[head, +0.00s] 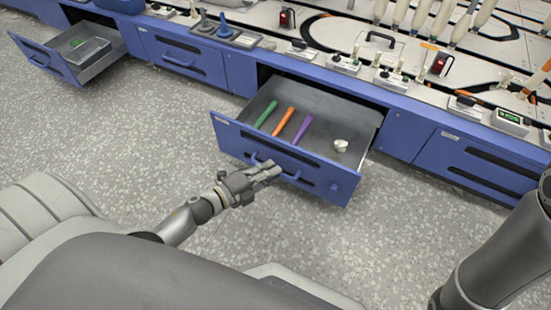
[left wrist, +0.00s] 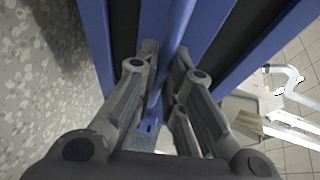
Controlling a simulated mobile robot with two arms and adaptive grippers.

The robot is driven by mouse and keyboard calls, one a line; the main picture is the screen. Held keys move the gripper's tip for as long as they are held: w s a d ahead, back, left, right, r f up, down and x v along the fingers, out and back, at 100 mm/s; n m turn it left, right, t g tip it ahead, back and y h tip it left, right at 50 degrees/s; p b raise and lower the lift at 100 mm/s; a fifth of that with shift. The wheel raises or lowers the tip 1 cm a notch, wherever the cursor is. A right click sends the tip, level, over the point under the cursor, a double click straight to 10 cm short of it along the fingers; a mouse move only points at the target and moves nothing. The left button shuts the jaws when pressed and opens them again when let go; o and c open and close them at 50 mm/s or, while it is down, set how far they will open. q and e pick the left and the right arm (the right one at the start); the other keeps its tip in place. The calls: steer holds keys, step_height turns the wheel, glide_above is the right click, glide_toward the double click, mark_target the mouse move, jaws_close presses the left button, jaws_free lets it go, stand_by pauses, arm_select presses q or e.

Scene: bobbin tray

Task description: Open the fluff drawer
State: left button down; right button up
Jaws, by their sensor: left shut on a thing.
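An open blue-fronted drawer (head: 232,136) stands out from the bench in the middle of the head view. Its label is too small to read, so I cannot tell whether it is the fluff drawer. Its blue handle (head: 290,178) runs across the front panel. My left gripper (head: 270,169) is at this handle. In the left wrist view the fingers (left wrist: 168,62) are shut on the blue handle bar (left wrist: 172,45), one on each side. My right gripper is out of view; part of a dark arm shows at the lower right.
The open drawer holds a green (head: 266,114), an orange (head: 284,122) and a purple tool (head: 302,129) and a small whitish object (head: 341,146). Another drawer (head: 45,58) stands open at the far left. Closed drawers flank the middle one. The speckled floor in front is clear.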

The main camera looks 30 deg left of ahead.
arm_select(q)
steer(key=shift+s, duration=1.25)
steer(key=c, duration=1.5)
jaws_free()
steer(key=v, duration=1.2)
steer(key=shift+r, duration=0.1)
